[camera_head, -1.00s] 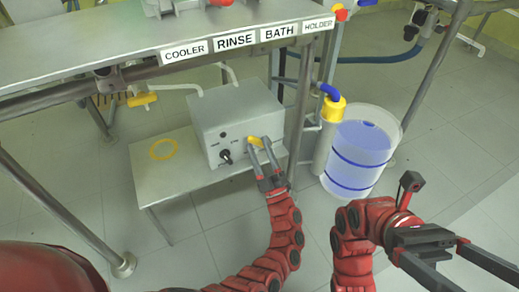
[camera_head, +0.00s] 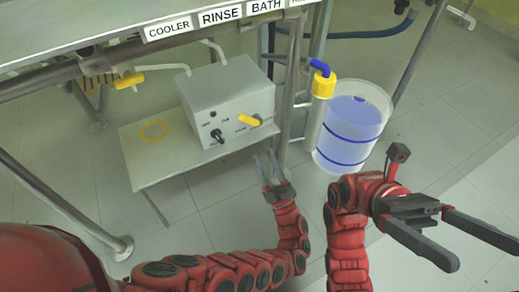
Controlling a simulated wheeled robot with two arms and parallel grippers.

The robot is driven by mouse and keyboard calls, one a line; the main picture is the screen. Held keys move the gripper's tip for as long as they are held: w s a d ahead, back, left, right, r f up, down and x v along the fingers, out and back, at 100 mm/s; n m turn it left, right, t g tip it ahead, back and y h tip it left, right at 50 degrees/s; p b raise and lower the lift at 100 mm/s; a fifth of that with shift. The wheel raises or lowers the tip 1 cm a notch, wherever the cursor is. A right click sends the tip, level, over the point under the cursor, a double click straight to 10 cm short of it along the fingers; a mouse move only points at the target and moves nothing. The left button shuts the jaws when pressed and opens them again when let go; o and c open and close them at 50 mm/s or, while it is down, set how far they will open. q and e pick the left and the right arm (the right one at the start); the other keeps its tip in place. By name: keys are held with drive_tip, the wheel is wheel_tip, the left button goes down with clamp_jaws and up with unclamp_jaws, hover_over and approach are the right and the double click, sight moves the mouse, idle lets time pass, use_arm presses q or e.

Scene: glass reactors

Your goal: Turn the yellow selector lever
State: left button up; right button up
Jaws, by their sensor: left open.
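The yellow selector lever (camera_head: 248,120) sits on the front face of a grey box (camera_head: 208,95), toward the right side of that face. It lies slanted, with its right end a little lower. My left gripper (camera_head: 265,155) is open and empty, below and slightly right of the lever, apart from it. Its two thin fingers point up toward the box. My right gripper (camera_head: 481,256) is open and empty at the lower right, far from the box.
A black knob (camera_head: 217,136) is on the same face, left of the lever. The box stands on a low grey shelf (camera_head: 150,175). A metal post (camera_head: 288,95) and a blue-banded clear container (camera_head: 350,130) stand to the right. A labelled bench is above.

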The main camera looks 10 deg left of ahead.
use_arm(q)
drive_tip(key=shift+s+d+f, duration=0.35)
drive_tip(key=shift+s+f, duration=0.05)
drive_tip(key=shift+s, duration=0.1)
use_arm(e)
drive_tip(key=shift+s+d+n+t+h, duration=0.75)
drive_tip(key=shift+s+d+t, duration=0.3)
drive_tip(key=shift+s+t, duration=0.35)
drive_tip(key=shift+w, duration=0.1)
